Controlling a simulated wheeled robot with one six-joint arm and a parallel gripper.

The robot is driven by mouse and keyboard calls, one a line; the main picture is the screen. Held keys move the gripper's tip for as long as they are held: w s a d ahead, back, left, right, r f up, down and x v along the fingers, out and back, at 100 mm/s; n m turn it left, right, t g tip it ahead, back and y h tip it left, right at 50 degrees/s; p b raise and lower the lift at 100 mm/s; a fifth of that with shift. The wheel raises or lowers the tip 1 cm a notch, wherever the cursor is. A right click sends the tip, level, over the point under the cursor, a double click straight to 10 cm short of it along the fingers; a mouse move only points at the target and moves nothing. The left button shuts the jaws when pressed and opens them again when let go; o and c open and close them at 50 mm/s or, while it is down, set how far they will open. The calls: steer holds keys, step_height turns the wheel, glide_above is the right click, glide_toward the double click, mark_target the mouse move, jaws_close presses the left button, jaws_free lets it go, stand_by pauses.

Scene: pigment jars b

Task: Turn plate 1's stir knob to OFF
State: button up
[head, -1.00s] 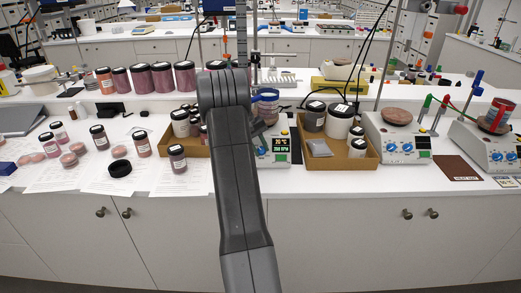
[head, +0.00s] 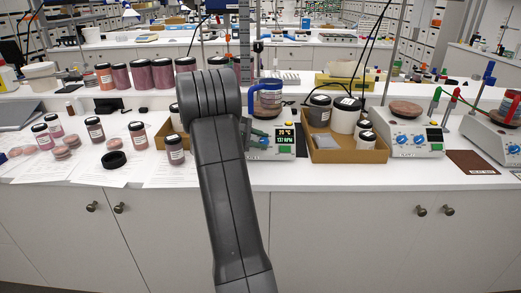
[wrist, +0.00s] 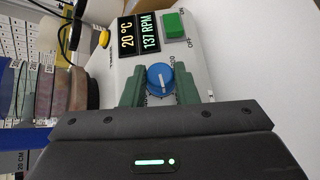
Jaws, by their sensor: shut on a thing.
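My gripper (wrist: 160,90) is shut on a blue round knob (wrist: 160,76) in the wrist view, one green finger on each side. The knob's white pointer line runs roughly up and down in that view. The knob is on the pale front panel of a stirring plate (wrist: 203,76), whose display (wrist: 138,32) reads 20 °C and 137 RPM. In the head view this plate (head: 257,155) stands just right of my arm, with a blue-banded vessel (head: 267,98) on top. My gripper (head: 256,141) there is small and partly hidden by my arm. The dial markings are hard to read.
A green button (wrist: 174,24) and an orange button (wrist: 104,38) sit by the display. A cardboard tray (head: 345,156) with jars stands close right of the plate. Another plate (head: 410,140) is farther right. Papers and several jars lie to the left.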

steer(key=n+t+b, duration=0.1)
steer(key=b, duration=0.1)
steer(key=n+t+b, duration=0.1)
steer(key=n+b, duration=0.1)
steer(key=f+n+t+b, duration=0.1)
steer(key=t+b, duration=0.1)
steer(key=shift+s+d+h+b, duration=0.1)
steer(key=shift+s+h+b, duration=0.15)
steer(key=shift+h+b, duration=0.15)
steer(key=shift+r+n+t+b, duration=0.1)
steer(key=shift+n+t+b, duration=0.5)
steer(key=shift+n+b, duration=0.1)
steer(key=shift+r, duration=0.15)
steer(key=o, duration=1)
steer(key=shift+d, duration=0.1)
steer(key=v, duration=1.4)
steer(key=shift+d, duration=0.1)
